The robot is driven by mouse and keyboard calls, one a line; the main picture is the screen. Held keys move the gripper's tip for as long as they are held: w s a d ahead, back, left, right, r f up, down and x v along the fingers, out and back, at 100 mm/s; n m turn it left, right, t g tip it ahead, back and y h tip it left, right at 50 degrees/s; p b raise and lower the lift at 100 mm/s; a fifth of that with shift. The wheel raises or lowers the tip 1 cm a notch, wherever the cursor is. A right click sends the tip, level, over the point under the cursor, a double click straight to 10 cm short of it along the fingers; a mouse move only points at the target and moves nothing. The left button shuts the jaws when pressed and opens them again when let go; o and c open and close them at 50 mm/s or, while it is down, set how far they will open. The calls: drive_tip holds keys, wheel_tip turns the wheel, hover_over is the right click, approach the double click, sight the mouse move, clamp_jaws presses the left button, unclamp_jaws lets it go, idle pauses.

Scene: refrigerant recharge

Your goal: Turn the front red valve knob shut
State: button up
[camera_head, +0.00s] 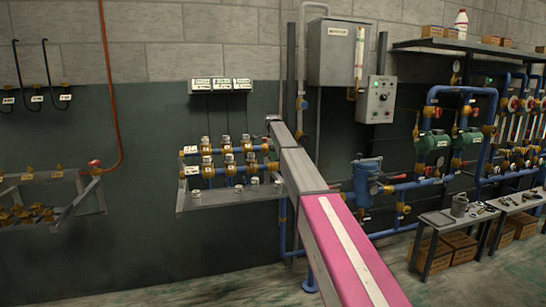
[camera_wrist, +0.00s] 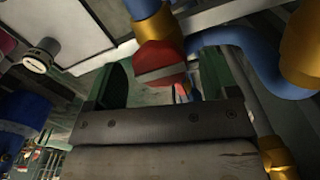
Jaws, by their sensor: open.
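In the wrist view a red faceted knob (camera_wrist: 158,58) with a grey band across its lower part sits below a brass fitting (camera_wrist: 155,27) on a blue pipe. My gripper (camera_wrist: 162,78) is open, with a dark finger on each side of the knob in the picture. The knob shows in the gap between the fingers; I cannot tell whether either finger touches it. In the head view my arm reaches toward the small brass-and-blue manifold (camera_head: 228,162), but my gripper cannot be made out there. I cannot match the knob to a place in that view.
In the wrist view a blue pipe (camera_wrist: 262,65) and a brass fitting (camera_wrist: 300,50) lie close on the right. In the head view a grey box (camera_head: 338,52), a control box (camera_head: 379,100) and a blue filter vessel (camera_head: 366,180) stand beyond my arm. Benches (camera_head: 455,222) are at right.

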wheel_tip(320, 180, up, 11)
drive_tip(key=shift+f, duration=0.2)
idle(0.4)
